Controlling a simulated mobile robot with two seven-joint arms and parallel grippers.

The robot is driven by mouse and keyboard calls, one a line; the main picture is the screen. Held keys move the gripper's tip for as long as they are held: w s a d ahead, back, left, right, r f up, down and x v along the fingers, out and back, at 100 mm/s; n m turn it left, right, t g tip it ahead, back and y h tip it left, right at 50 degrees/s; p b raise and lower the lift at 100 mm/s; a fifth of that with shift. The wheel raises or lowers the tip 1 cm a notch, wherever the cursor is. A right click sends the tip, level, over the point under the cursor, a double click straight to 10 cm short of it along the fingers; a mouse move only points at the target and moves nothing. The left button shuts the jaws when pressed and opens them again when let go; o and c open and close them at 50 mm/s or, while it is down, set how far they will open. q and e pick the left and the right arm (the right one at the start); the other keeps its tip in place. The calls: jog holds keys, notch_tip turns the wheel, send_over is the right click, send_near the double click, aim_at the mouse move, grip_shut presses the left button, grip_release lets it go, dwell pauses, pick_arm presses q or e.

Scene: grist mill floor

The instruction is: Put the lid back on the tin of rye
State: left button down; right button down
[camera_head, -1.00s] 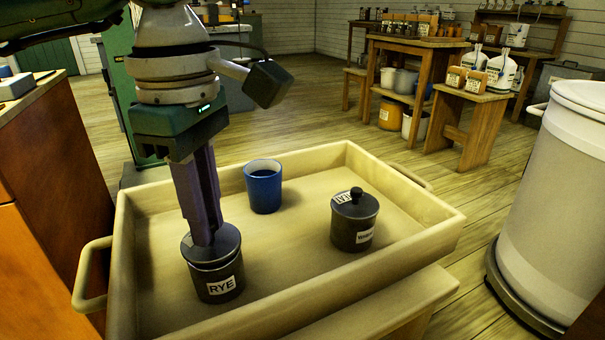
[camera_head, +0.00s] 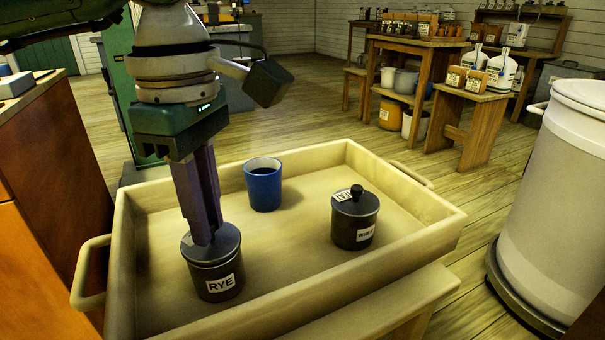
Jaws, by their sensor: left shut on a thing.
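The tin of rye (camera_head: 217,278), dark and labelled RYE, stands upright in the front left of the cream tray (camera_head: 300,304). Its dark lid (camera_head: 225,245) lies level on the tin's mouth, with no clear gap visible between them. My left gripper (camera_head: 203,238) points down from above with its fingers shut at the middle of the lid; the fingers hide the knob. My right gripper is not in view.
A second dark tin (camera_head: 352,232) with a knobbed lid stands at the tray's right. A blue cup (camera_head: 263,188) stands near the tray's back, right of my left gripper. The tray's middle is clear. A large pale bin (camera_head: 560,190) stands right of the tray.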

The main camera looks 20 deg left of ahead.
pick_arm(q)
jog(key=shift+c, duration=1.4)
grip_release()
jog(key=shift+r, duration=0.1)
jog(key=shift+r+p, duration=2.8)
jog(key=shift+r, duration=0.65)
grip_shut()
jog(key=shift+f, duration=0.3)
